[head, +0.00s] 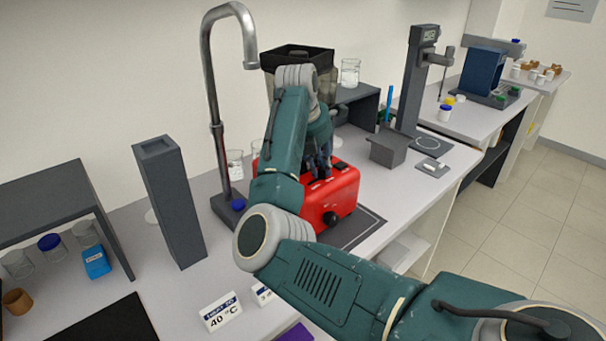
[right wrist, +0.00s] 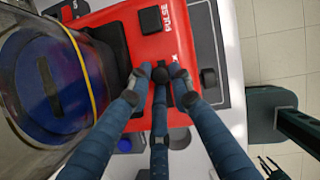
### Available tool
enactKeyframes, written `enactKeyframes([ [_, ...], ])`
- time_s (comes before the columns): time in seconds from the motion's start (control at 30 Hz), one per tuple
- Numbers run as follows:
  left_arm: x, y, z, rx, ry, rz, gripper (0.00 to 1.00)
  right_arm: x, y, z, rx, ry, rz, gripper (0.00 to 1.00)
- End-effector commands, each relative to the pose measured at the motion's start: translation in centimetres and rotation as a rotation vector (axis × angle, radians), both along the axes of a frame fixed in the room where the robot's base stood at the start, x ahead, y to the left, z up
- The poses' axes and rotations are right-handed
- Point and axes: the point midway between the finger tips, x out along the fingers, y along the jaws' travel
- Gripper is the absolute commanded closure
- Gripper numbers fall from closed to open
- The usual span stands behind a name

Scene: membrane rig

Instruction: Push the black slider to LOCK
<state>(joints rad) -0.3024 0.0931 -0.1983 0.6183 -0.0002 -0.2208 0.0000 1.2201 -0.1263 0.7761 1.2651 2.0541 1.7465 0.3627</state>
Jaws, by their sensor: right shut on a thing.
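The red base unit (head: 337,200) stands on the bench in the head view, partly hidden by my right arm. In the right wrist view its red top (right wrist: 155,45) carries a square black button (right wrist: 150,19) beside the word PULSE. My right gripper (right wrist: 158,74) is shut, its three fingers gathered on a small dark piece that looks like the black slider (right wrist: 160,75) at the edge of the red top. The fingers hide most of it, and I cannot read a LOCK mark. In the head view the right gripper (head: 322,172) points down onto the unit.
A black knob (head: 330,219) is on the unit's front. A clear vessel (right wrist: 50,85) stands close beside the fingers in the right wrist view. A tall metal tap (head: 215,100) and a dark grey column (head: 170,200) stand to the left. A grey box (head: 388,150) is to the right.

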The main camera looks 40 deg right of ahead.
Motion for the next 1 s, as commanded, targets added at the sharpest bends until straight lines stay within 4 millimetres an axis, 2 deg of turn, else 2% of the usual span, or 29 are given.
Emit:
enactKeyframes([
  [0.07, 0.2, 1.2, 0.1, 0.014, -0.003, 0.0, 0.54, 0.1, -0.3, 0.5, -0.006, -0.007, 0.002, 1.0],
  [0.13, 0.4, 1.5, 0.1, 0.016, -0.005, 0.001, 0.54, 0.2, -0.2, 0.5, -0.007, -0.008, 0.002, 1.0],
  [0.27, 0.5, -0.5, 0.1, -0.006, -0.006, 0.006, 0.54, 0.2, -0.3, 0.6, -0.01, -0.01, 0.001, 1.0],
  [0.3, 0.5, -1.3, 0.1, -0.015, -0.006, 0.006, 0.54, 0.2, -0.4, 0.6, -0.01, -0.01, 0.001, 0.72],
  [0.37, 0.4, -2.2, 0.1, -0.025, -0.006, 0.004, 0.54, 0.1, -0.4, 0.6, -0.01, -0.01, -0.001, 0.63],
  [0.53, 0.4, -2.4, 0.1, -0.027, -0.007, 0.0, 0.54, 0.1, -0.3, 0.5, -0.008, -0.008, 0.0, 0.63],
  [0.63, 0.3, -0.9, 0.1, -0.011, -0.006, 0.001, 0.54, 0.1, -0.2, 0.5, -0.007, -0.008, 0.001, 0.63],
  [0.73, 0.3, -0.9, 0.1, -0.011, -0.005, 0.002, 0.54, 0.1, 0.1, 1.1, -0.007, -0.009, 0.001, 0.63],
  [0.87, 0.3, -1.0, 0.1, -0.011, -0.005, 0.002, 0.54, -0.1, 0.9, 3.1, -0.005, -0.012, 0.002, 0.63],
  [1.0, 0.3, -1.1, 0.1, -0.013, -0.005, 0.002, 0.54, -0.4, 2.0, 5.9, -0.005, -0.012, 0.003, 0.63],
])
